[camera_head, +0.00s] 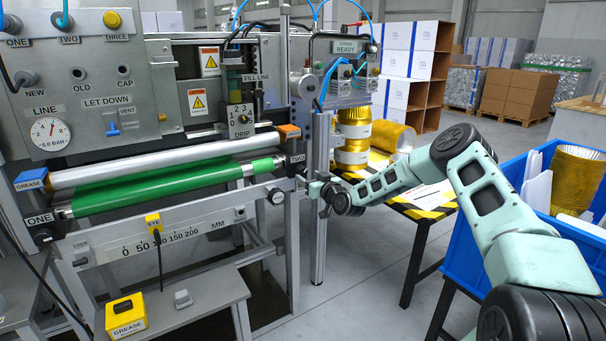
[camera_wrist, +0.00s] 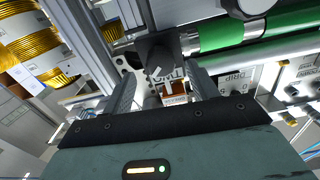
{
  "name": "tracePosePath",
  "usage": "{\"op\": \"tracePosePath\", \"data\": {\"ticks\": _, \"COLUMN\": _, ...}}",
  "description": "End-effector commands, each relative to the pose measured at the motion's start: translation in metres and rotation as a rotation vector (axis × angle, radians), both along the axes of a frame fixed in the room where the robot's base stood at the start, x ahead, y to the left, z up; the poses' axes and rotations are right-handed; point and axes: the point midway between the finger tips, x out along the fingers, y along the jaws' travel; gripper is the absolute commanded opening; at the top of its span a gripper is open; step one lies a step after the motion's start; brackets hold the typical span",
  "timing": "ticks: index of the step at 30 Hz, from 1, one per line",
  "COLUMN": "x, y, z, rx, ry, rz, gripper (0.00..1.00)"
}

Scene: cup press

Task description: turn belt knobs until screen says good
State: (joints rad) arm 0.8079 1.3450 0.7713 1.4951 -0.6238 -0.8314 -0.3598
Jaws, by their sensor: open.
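The green belt (camera_head: 170,186) runs across the machine between labels ONE and TWO. A black knob (camera_head: 43,236) sits below label ONE at the left end. At the right end, by label TWO (camera_head: 297,158), my gripper (camera_head: 316,188) is close to the machine frame. In the wrist view the dark knob (camera_wrist: 158,58) with a white mark lies in front of my open gripper (camera_wrist: 162,85), roughly between the fingers. I cannot tell whether they touch it. A small screen (camera_head: 350,47) at the upper right of the machine reads READY.
A grey roller (camera_head: 165,163) lies above the belt. A ruler bar (camera_head: 165,235) runs below it. A striped table (camera_head: 430,212) with gold rolls (camera_head: 352,140) stands behind my arm. A blue bin (camera_head: 500,215) is at the right. Open floor shows below my gripper.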

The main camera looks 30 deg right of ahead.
Motion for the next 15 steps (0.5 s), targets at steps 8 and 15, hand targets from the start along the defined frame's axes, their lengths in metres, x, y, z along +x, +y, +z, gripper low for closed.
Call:
{"op": "tracePosePath", "data": {"ticks": 8, "x": 0.037, "y": 0.002, "z": 0.0, "rx": 0.002, "ry": -0.001, "rz": 0.0, "gripper": 0.59}}
{"op": "tracePosePath", "data": {"ticks": 15, "x": 0.047, "y": 0.002, "z": 0.0, "rx": 0.001, "ry": 0.001, "rz": 0.0, "gripper": 0.59}}
